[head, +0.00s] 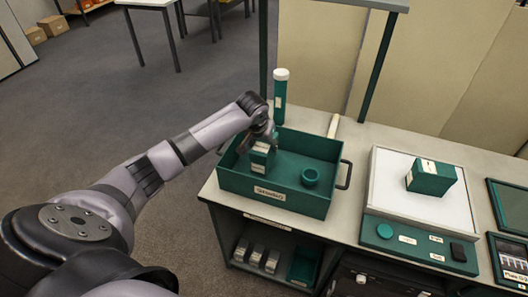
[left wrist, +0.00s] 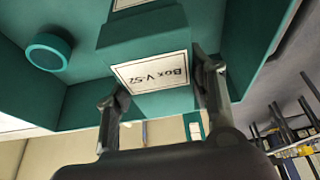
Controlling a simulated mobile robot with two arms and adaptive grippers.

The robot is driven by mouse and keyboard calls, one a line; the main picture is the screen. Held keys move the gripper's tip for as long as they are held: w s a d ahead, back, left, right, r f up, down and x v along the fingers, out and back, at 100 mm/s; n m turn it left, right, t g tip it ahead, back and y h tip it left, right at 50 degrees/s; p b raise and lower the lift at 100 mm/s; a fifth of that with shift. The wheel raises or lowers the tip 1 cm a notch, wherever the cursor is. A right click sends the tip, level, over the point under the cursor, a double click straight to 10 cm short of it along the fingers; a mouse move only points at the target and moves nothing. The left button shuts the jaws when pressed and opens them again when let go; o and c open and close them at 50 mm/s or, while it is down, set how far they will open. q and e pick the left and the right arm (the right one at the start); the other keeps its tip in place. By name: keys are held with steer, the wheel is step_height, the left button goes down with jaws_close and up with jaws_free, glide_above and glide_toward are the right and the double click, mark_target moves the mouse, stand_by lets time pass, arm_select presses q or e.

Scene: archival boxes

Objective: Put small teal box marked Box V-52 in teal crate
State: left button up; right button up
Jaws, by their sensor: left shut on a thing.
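The small teal box (head: 260,159) is upright inside the left part of the teal crate (head: 314,205). Whether it touches the crate floor cannot be told. In the left wrist view the box (left wrist: 150,45) shows a white label reading Box V-52, upside down. My left gripper (head: 264,135) reaches into the crate from above and is shut on this box; in the left wrist view its fingers (left wrist: 160,98) lie on either side of it. My right gripper is not in view.
A small round teal container (head: 310,177) sits in the crate's right half. A teal tube with a white cap (head: 280,95) stands behind the crate. To the right, another teal box (head: 432,180) rests on a white-topped scale (head: 395,205). Shelves with small boxes are below.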

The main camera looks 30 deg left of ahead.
arm_select(q)
steer(key=shift+f, duration=1.9)
steer(key=shift+f, duration=0.15)
steer(key=o, duration=1.2)
steer(key=shift+o, duration=1.1)
steer(key=shift+s+r, duration=0.15)
steer(key=shift+r, duration=0.4)
steer(key=v, duration=1.1)
steer(key=shift+r, duration=0.1)
